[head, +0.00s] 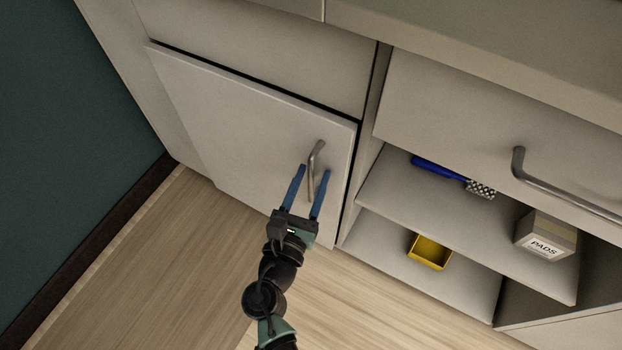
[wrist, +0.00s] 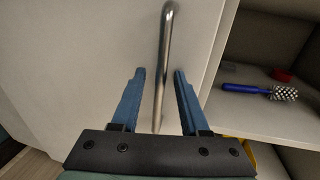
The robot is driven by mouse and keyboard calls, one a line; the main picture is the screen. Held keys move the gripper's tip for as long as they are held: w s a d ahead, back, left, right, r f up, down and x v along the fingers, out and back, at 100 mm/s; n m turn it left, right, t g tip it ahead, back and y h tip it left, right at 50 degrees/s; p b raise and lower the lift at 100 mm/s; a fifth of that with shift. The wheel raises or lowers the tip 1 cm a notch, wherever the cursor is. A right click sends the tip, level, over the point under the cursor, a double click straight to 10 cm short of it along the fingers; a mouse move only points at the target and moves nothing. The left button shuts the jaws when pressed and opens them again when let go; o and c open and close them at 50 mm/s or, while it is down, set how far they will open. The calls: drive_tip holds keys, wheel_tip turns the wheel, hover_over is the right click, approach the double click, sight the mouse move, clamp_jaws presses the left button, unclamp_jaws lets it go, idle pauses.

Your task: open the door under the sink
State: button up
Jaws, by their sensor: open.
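The cabinet door (head: 240,130) is a pale flat panel at the left of the cabinets, and it also fills the left of the wrist view (wrist: 70,60). A dark gap shows along its top edge; I cannot tell whether it is slightly ajar. Its upright metal bar handle (head: 314,165) sits near the right edge. My gripper (head: 316,170) is open, with one blue finger on each side of the handle's lower part. In the wrist view the handle (wrist: 163,60) runs between the fingers (wrist: 159,72), with a visible gap to each. The sink is not visible.
Open shelves to the right hold a blue-handled brush (head: 440,169), a box marked PADS (head: 545,236) and a yellow tray (head: 429,251). A red item (wrist: 282,75) shows behind the brush. A drawer handle (head: 560,188) juts out at right. Wooden floor at lower left is clear.

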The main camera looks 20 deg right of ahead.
clamp_jaws()
idle(1.4)
